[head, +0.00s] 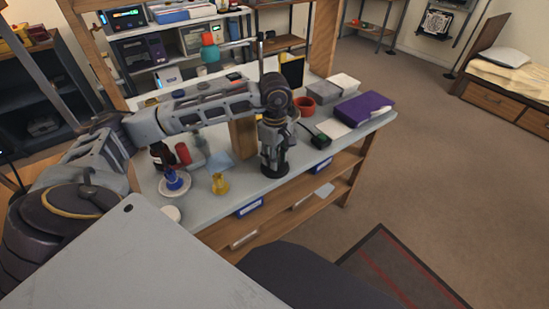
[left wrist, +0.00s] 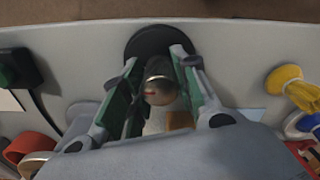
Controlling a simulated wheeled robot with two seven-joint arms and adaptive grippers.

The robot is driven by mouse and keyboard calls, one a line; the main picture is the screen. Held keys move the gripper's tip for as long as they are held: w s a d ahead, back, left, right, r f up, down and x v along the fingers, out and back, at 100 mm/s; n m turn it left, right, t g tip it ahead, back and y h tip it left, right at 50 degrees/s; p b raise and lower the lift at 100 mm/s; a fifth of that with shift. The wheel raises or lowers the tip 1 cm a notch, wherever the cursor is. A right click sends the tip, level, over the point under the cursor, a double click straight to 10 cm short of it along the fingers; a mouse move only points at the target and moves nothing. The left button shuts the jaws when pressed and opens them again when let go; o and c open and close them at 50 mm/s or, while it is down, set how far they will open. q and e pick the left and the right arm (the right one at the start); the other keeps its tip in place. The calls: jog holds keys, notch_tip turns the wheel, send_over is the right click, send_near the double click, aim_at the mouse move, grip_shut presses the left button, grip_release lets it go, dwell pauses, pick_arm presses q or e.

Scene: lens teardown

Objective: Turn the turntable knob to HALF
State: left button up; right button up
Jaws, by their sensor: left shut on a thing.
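My left gripper (head: 273,160) points down at the front edge of the workbench, over a black round base (head: 283,172). In the left wrist view, the fingers of my left gripper (left wrist: 155,62) are closed in on both sides of a rounded, shiny grey-brown knob-like piece (left wrist: 160,90). The black round base (left wrist: 153,40) shows beyond the fingertips. The fingers hide much of the piece, and I cannot read any mark or HALF setting. My right gripper is in neither view.
The workbench (head: 220,205) holds a yellow object (head: 220,184), a blue object on a saucer (head: 174,180) and a dark bottle (head: 161,156) to the left. A black-and-green device (head: 320,140), a red pot (head: 305,106) and a purple box (head: 363,108) stand to the right.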

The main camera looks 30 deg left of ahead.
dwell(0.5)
pick_arm(q)
jog(key=o, duration=1)
jog(key=shift+r, duration=0.15)
notch_tip(320, 180, up, 12)
dwell(0.7)
